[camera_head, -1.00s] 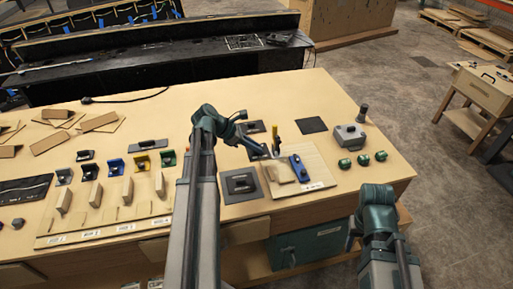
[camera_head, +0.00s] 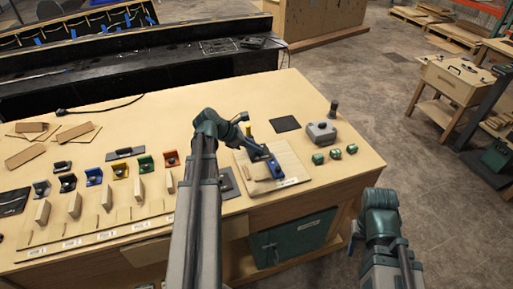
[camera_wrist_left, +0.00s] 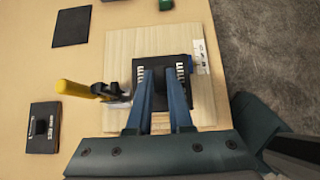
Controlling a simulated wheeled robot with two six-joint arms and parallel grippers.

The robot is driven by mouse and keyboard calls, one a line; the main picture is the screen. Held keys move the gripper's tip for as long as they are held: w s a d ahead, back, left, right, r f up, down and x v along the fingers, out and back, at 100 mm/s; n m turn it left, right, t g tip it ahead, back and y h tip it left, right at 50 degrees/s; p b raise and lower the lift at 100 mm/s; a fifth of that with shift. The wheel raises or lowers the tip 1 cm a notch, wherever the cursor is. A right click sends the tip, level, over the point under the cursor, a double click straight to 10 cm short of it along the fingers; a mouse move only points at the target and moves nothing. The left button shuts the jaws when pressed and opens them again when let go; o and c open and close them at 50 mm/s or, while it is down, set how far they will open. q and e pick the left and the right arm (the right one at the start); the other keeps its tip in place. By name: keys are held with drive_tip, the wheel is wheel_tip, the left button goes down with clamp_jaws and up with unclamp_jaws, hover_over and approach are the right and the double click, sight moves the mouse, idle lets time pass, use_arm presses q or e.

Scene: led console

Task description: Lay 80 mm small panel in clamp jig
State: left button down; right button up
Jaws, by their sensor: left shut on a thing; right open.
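The clamp jig (camera_head: 290,160) is a light wooden board with a blue block (camera_head: 277,168) near its right side and a white label at its front edge. Its yellow clamp handle (camera_wrist_left: 76,90) shows in the left wrist view. My left gripper (camera_head: 265,155) is over the board, shut on the small panel, a dark square plate with white marks (camera_wrist_left: 165,66). The fingers hide the panel's middle. I cannot tell whether it touches the board. My right gripper (camera_head: 353,240) hangs off the bench's front right, away from the jig; its fingertips are hard to see.
A flat dark square (camera_head: 285,124) and a grey box (camera_head: 321,132) lie behind the jig. Several green parts (camera_head: 335,154) stand to its right. Another dark plate with a knob (camera_wrist_left: 42,127) lies beside the board. Coloured brackets and wooden blocks fill the bench's left.

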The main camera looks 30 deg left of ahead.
use_arm(q)
drive_tip(key=shift+f, duration=0.1)
wheel_tip(320, 180, down, 6)
drive_tip(key=b, duration=0.6)
drive_tip(key=shift+f+b, duration=0.2)
drive_tip(key=shift+b, duration=0.1)
drive_tip(key=shift+f+b, duration=1.1)
idle(1.2)
drive_tip(key=c, duration=0.7)
unclamp_jaws()
drive_tip(key=shift+c, duration=0.2)
drive_tip(key=shift+r, duration=0.1)
drive_tip(key=p+v, duration=0.9)
drive_tip(key=v, duration=0.4)
drive_tip(key=shift+s+a+r+p, duration=0.2)
drive_tip(key=shift+s+p, duration=0.05)
drive_tip(key=shift+p, duration=0.15)
